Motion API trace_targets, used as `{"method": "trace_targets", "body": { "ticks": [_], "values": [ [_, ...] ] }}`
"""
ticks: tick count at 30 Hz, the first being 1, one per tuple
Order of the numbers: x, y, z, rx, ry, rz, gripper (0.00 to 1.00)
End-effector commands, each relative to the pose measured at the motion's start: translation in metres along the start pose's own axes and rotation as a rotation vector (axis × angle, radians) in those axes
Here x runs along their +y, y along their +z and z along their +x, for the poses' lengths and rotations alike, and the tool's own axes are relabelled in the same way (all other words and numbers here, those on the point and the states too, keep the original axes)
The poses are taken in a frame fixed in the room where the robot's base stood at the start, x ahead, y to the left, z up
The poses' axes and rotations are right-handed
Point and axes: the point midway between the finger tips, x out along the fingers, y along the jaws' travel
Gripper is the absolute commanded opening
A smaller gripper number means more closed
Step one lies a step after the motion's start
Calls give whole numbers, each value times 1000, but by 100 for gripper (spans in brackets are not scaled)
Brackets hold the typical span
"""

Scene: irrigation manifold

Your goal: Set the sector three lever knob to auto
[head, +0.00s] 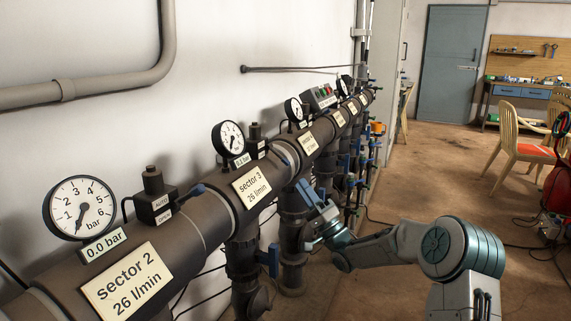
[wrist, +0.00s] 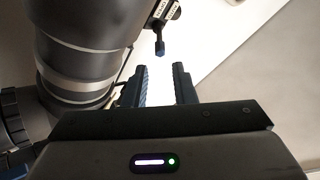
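The sector 3 label (head: 252,187) is on the big dark pipe in the head view. Above it is a small black switch box (head: 256,140) beside a gauge; its lever and position marking are not clear there. My gripper (head: 309,192) is to the right of the label, on the room side of the pipe. In the wrist view, a short dark lever knob (wrist: 159,47) hangs from a black box with white labels (wrist: 168,10); the labels are unreadable. My gripper (wrist: 163,82) is open and empty, and the knob is just beyond the gap between its fingertips.
The sector 2 label (head: 126,280) and a blue-tipped lever (head: 197,190) on its switch box are nearer along the pipe. Blue-handled valves (head: 270,260) hang below it. A wide dark pipe (wrist: 75,50) fills the wrist view's left side. Open floor (head: 420,180) lies to the right.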

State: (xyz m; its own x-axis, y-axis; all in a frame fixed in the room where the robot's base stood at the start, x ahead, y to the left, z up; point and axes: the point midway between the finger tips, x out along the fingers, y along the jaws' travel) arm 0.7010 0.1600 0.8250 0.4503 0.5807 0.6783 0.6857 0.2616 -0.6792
Motion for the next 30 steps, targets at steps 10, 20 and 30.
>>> {"method": "trace_targets", "body": {
  "ticks": [10,20,30],
  "values": [
    [0,1,72,0,-2,-1,24],
    [0,0,96,1,2,-1,24],
    [0,0,96,1,2,-1,0]
  ]
}}
